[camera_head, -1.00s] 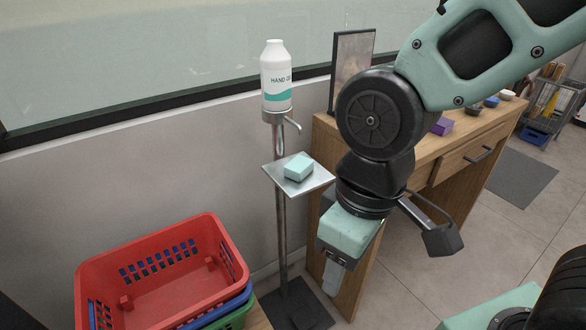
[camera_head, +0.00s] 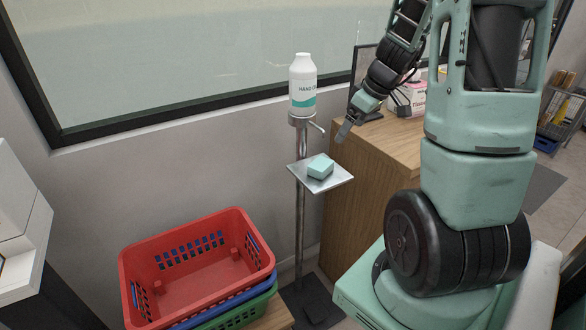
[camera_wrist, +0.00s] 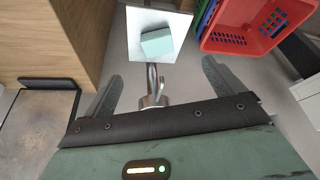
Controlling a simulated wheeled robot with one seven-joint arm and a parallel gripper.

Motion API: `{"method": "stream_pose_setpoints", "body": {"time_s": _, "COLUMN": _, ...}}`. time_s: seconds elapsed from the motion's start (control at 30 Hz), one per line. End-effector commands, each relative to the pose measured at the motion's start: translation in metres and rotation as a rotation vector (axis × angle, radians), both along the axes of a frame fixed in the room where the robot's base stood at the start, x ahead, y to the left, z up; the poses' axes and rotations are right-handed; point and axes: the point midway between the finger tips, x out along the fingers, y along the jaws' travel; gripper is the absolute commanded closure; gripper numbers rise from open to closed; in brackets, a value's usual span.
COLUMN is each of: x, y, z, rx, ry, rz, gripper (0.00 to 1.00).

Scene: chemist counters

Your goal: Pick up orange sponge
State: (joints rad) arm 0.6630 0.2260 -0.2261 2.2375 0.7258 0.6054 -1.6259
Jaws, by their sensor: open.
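No orange sponge shows. A pale teal block (camera_head: 320,166), perhaps a sponge, rests on a small square metal tray (camera_head: 336,182) fixed to a stand. My gripper (camera_head: 344,132) is above and to the right of the block, apart from it. In the wrist view my gripper (camera_wrist: 160,82) has its two fingers spread wide with nothing held. The block (camera_wrist: 156,42) and tray (camera_wrist: 135,22) show beyond the fingertips, near the top centre of the wrist view.
A hand-gel bottle (camera_head: 302,84) stands atop the stand's pole (camera_head: 301,215), with a spout toward the tray. A wooden counter (camera_head: 345,205) is close on the right. Stacked baskets, red on top (camera_head: 190,290), are at lower left. A wall with a window is behind.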

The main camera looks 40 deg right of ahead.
Motion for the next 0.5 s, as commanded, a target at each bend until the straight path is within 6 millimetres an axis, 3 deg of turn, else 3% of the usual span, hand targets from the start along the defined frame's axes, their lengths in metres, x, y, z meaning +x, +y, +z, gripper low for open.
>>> {"method": "stream_pose_setpoints", "body": {"time_s": 0.17, "x": 0.005, "y": -0.003, "z": -0.021, "rx": -0.001, "ry": 0.002, "rz": -0.004, "gripper": 0.06}}
{"method": "stream_pose_setpoints", "body": {"time_s": 0.5, "x": 0.032, "y": 0.002, "z": -0.086, "rx": 0.000, "ry": 0.002, "rz": -0.002, "gripper": 0.06}}
